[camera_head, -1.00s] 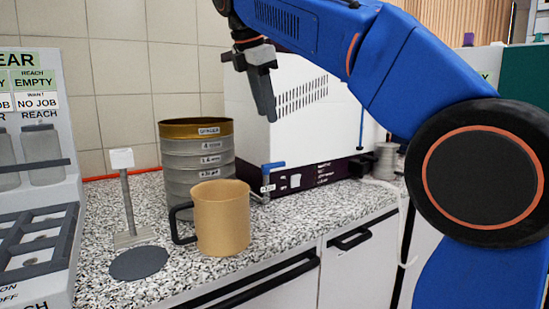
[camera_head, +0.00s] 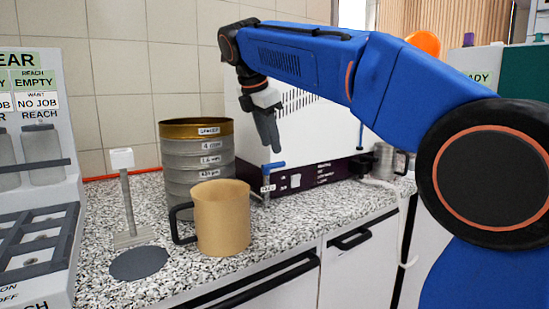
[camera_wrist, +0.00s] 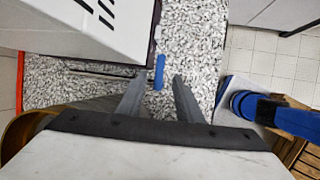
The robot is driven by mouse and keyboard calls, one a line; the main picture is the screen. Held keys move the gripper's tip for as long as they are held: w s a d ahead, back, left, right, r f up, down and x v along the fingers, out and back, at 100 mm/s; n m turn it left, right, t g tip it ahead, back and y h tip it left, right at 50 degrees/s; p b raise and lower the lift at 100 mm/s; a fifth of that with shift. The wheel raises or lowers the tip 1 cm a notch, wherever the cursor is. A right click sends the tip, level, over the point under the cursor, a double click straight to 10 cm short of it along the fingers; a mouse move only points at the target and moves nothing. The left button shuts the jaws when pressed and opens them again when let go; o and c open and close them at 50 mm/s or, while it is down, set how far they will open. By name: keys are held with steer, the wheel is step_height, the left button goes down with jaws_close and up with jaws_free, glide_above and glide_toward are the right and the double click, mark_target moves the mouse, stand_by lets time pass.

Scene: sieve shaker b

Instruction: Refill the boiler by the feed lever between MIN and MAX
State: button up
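The boiler is a white box (camera_head: 318,115) on a dark purple base (camera_head: 325,176), on the speckled counter. A blue-handled lever (camera_head: 272,166) stands at its front left corner, with a small unreadable tag below. My gripper (camera_head: 273,148) points down just above this lever. MIN and MAX marks cannot be made out.
A sieve stack (camera_head: 195,165) stands left of the lever, a tan mug (camera_head: 222,215) in front of it. A post with a white top (camera_head: 124,190) and a dark disc (camera_head: 139,263) are further left. A metal jug (camera_head: 384,162) stands right of the boiler.

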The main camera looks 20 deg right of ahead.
mark_target(274, 164)
steer(key=shift+x, duration=3.05)
jaws_close()
